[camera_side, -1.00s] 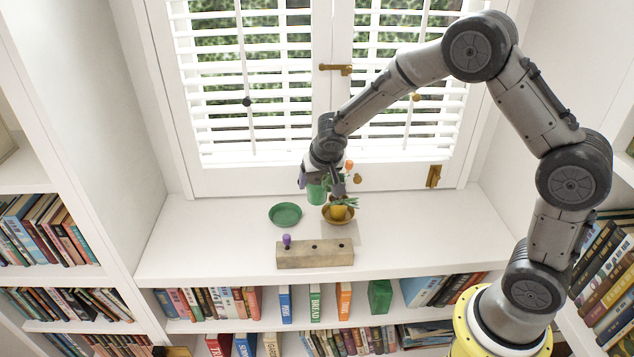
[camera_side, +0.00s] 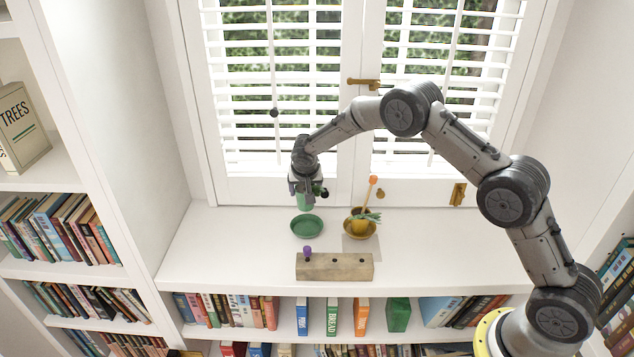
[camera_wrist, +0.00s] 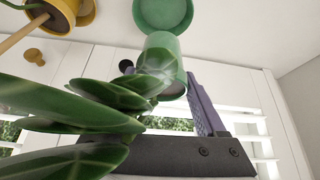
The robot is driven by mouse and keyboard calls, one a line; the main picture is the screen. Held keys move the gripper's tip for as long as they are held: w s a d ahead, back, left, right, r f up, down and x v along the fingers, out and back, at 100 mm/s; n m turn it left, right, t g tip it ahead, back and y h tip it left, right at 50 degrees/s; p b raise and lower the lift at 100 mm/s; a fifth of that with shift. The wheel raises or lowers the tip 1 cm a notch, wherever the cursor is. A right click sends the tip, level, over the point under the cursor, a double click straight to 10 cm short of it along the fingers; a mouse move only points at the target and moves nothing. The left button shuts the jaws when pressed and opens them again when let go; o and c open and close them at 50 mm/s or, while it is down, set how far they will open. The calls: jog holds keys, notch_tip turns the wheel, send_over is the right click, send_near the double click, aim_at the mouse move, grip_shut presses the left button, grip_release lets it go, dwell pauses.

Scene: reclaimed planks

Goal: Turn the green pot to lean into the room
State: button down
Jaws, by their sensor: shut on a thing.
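My gripper (camera_side: 307,192) is shut on the green pot (camera_side: 304,202) and holds it up over the back of the green saucer (camera_side: 306,227). Broad green leaves (camera_wrist: 70,120) fill the lower left and hide part of my gripper. One dark finger (camera_wrist: 203,105) shows at the pot's right. I cannot tell which way the plant leans relative to the room.
A yellow pot (camera_side: 359,227) with a plant and an orange-tipped stick (camera_side: 371,188) stands in a mustard saucer (camera_side: 347,232) to the right. The window shutters (camera_side: 240,120) are close behind. The shelf's right side is clear.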

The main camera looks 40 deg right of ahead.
jog(key=shift+d+f, duration=0.1)
jog(key=shift+f, duration=4.05)
jog(key=shift+c, duration=0.2)
grip_release()
jog(key=shift+o, duration=0.2)
